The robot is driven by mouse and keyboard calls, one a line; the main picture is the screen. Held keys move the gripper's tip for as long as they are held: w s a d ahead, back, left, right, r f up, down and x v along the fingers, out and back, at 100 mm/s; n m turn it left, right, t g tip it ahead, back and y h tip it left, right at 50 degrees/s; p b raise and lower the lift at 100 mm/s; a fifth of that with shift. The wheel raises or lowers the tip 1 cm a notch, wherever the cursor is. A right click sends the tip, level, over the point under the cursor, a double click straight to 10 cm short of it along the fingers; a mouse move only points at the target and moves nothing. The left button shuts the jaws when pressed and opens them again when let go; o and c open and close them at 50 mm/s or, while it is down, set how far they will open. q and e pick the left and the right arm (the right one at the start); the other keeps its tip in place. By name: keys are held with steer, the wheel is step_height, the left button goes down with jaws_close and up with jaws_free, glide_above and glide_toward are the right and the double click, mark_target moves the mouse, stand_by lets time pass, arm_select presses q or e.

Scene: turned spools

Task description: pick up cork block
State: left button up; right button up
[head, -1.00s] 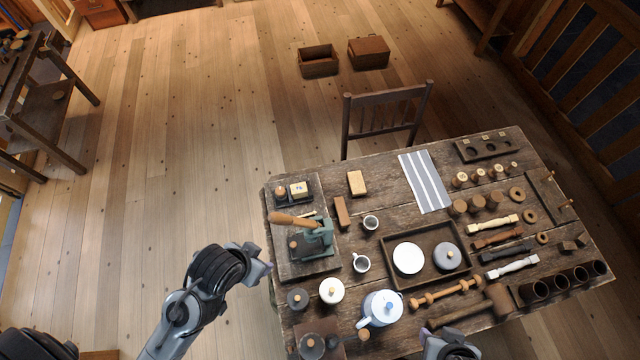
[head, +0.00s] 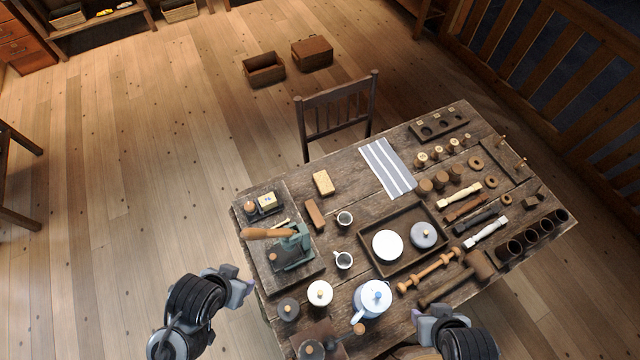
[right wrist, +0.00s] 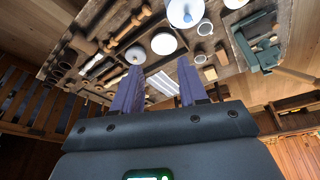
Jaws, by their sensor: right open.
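The cork block (head: 323,183) is a light tan, speckled block lying on the table near its back edge, left of the striped cloth. It also shows small in the right wrist view (right wrist: 210,73), beyond the fingers. My right gripper (head: 428,318) is at the front of the table, well short of the block. In the right wrist view its two fingers (right wrist: 157,92) are apart with nothing between them. My left gripper (head: 240,285) is off the table's left edge, far from the block; its finger gap is not clear.
A reddish-brown block (head: 314,214) lies just in front of the cork block. A chair (head: 337,112) stands behind.

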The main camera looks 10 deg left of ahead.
stand_by(0.5)
steer(key=o, duration=1)
steer(key=shift+a, duration=0.1)
